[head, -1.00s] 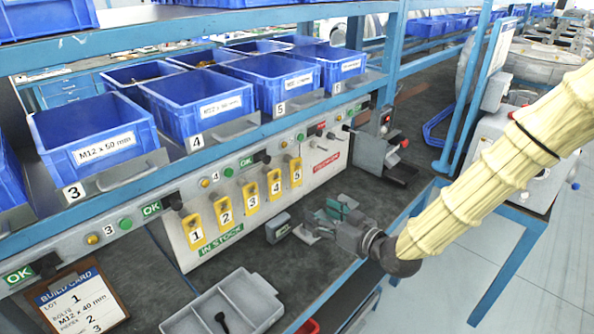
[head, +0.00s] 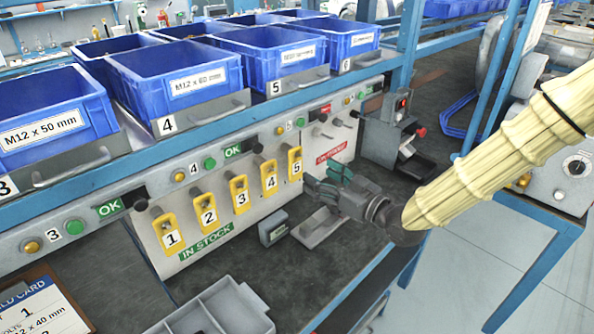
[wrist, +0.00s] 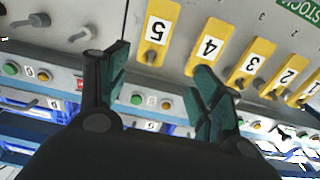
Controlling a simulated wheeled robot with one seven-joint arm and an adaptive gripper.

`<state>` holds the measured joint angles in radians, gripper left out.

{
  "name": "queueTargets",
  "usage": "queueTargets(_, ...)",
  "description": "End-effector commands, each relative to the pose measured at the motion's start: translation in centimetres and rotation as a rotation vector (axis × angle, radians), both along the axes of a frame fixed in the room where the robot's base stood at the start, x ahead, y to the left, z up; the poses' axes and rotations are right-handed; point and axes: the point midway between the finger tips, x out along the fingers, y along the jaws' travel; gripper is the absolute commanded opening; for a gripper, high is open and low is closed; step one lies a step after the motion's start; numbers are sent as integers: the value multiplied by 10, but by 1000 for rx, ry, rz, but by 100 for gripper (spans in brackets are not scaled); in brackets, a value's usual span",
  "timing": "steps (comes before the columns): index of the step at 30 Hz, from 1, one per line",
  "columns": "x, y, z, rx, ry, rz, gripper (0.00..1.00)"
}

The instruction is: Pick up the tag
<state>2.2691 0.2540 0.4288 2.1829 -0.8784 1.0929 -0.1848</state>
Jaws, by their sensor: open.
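Yellow numbered tags hang in a row on a pale board: tag 1 (head: 167,232), tag 2 (head: 206,210), tag 3 (head: 239,194), tag 4 (head: 268,177) and tag 5 (head: 295,164). A green "IN STOCK" label (head: 206,242) is below them. My gripper (head: 322,180) is open and empty, just right of tag 5 in the head view. In the wrist view my gripper (wrist: 162,60) has its two green fingers spread, with tag 5 (wrist: 156,27) ahead of the gap and tag 4 (wrist: 213,46) beyond the right finger. No contact with a tag is visible.
Blue bins (head: 175,80) stand on the shelf above the board. A small grey box (head: 273,229) and a flat grey piece (head: 318,228) lie on the bench below. A grey tray (head: 225,310) is at the front, and a grey machine (head: 385,135) is to the right.

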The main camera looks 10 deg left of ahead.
Motion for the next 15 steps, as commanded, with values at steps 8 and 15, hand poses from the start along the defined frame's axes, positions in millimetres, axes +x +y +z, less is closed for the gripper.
queueTargets(8,0,0,-28,0,0,-1,66)
queueTargets(15,15,21,-27,-1,-1,-1,66)
